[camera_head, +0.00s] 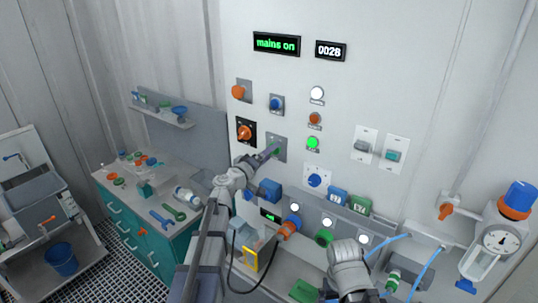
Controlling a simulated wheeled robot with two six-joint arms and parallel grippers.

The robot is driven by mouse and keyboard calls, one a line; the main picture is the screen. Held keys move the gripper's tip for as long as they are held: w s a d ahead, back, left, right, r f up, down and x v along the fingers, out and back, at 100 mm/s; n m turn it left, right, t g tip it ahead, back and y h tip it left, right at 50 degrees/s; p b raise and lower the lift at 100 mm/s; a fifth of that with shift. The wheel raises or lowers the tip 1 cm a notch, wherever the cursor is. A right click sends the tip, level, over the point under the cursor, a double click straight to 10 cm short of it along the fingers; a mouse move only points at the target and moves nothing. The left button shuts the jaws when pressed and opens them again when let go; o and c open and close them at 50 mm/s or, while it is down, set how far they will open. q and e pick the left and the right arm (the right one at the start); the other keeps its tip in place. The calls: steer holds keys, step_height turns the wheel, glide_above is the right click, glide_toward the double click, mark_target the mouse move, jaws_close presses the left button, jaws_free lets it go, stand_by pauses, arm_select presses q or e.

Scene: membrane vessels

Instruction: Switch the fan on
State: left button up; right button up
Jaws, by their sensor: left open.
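My left gripper (269,152) is open, with its fingertips in front of a grey switch plate (282,142) on the white wall panel. The gripper covers part of that plate, and I cannot tell whether it touches the control there. I cannot read any label that names the fan control, and no fan is plain to see. The panel display (276,43) reads "mains on". A green lamp (312,143) is lit right of the gripper. My right arm shows at the bottom, but its gripper is not visible.
An orange rotary switch (244,132) is left of the gripper, with a blue knob (276,103) above. Two plates with a grey switch (361,146) and a teal one (392,155) are further right. A gauge (501,240) stands at far right. A teal workbench (145,242) is left.

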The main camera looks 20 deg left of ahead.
arm_select(q)
steer(key=v, duration=0.7)
steer(key=shift+s+a, duration=0.15)
steer(key=shift+s, duration=0.2)
steer(key=shift+w, duration=0.15)
steer(key=x, duration=0.7)
steer(key=shift+w, duration=0.25)
steer(key=s+a+n, duration=0.2)
steer(key=s+n, duration=0.5)
steer(key=n, duration=0.5)
steer(key=shift+r, duration=0.15)
stand_by(1.4)
